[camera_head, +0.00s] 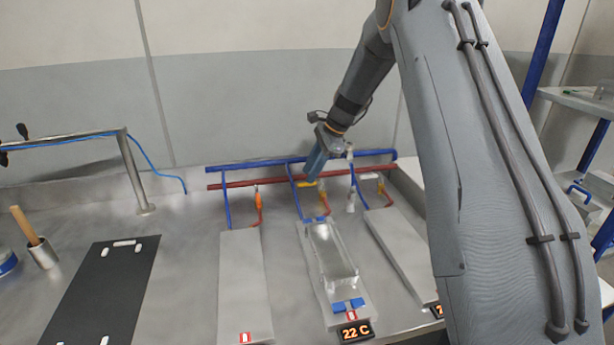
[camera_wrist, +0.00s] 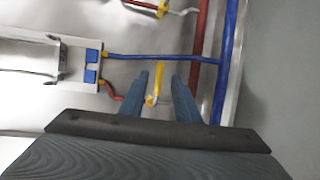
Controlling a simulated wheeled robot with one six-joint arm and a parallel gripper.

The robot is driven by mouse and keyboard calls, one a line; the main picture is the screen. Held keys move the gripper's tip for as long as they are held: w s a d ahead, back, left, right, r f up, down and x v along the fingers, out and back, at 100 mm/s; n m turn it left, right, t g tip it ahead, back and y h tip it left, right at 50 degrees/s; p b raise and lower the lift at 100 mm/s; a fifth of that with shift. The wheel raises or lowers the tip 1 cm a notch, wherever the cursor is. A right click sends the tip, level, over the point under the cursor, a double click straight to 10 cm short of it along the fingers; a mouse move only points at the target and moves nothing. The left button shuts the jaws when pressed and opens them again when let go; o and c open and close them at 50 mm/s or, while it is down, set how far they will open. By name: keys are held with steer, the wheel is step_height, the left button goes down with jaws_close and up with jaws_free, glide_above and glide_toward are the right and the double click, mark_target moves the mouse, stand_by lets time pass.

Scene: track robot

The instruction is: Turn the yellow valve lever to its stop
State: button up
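The yellow valve lever (camera_wrist: 159,76) shows in the wrist view as a thin bar pointing up in the picture, with its pivot end lower down near a white fitting. My gripper (camera_wrist: 158,80) is open. Its two blue-grey fingers stand on either side of the lever, with a visible gap on each side. In the head view my gripper (camera_head: 314,170) is over the pipes at the back of the bench. The yellow lever (camera_head: 306,184) shows just below its fingers, partly hidden by them.
A blue pipe (camera_head: 250,163) and a red pipe (camera_head: 240,184) run along the back. A metal tray (camera_head: 330,255) stands in front, with a "22 C" display (camera_head: 355,331). A black plate (camera_head: 105,290) lies left.

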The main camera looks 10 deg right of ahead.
mark_target(307, 185)
steer(key=shift+p+x, duration=0.35)
steer(key=shift+x, duration=1.3)
jaws_close()
